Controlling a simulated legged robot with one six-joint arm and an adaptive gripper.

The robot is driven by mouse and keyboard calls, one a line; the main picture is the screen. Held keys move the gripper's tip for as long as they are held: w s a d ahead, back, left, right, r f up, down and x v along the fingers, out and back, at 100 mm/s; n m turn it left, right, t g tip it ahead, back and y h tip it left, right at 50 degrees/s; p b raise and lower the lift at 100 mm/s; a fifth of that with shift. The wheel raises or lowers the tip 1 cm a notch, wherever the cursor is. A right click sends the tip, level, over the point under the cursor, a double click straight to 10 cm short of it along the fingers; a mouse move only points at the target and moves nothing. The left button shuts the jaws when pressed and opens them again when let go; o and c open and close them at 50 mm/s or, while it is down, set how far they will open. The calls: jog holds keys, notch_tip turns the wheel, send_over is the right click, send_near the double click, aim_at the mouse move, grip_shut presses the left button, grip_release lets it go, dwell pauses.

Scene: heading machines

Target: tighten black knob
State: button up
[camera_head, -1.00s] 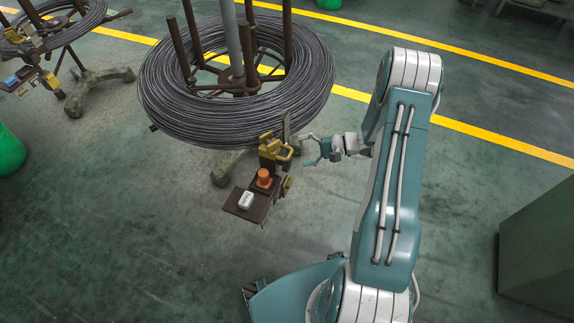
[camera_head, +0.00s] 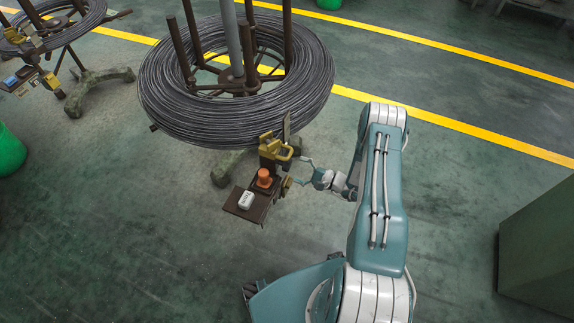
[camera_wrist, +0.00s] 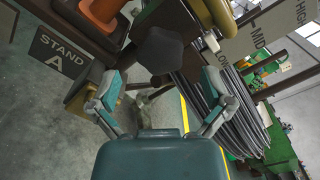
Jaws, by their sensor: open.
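The black knob (camera_wrist: 160,50), dark and several-sided, shows upper middle in the wrist view, between and just beyond the fingertips of my gripper (camera_wrist: 162,88). The jaws are apart, one on each side, with no visible contact on the knob. In the head view my gripper (camera_head: 304,173) is just right of the brown stand fixture with a yellow bracket (camera_head: 274,147). I cannot make out the black knob in the head view.
A large wire coil (camera_head: 160,100) sits above the fixture. In the wrist view a "STAND A" sign (camera_wrist: 60,52) is left and a LOW/MID/HIGH plate (camera_wrist: 265,38) right.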

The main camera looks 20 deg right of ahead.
aim_at(290, 166)
jog(key=shift+x, duration=2.25)
jog(key=c, duration=1.1)
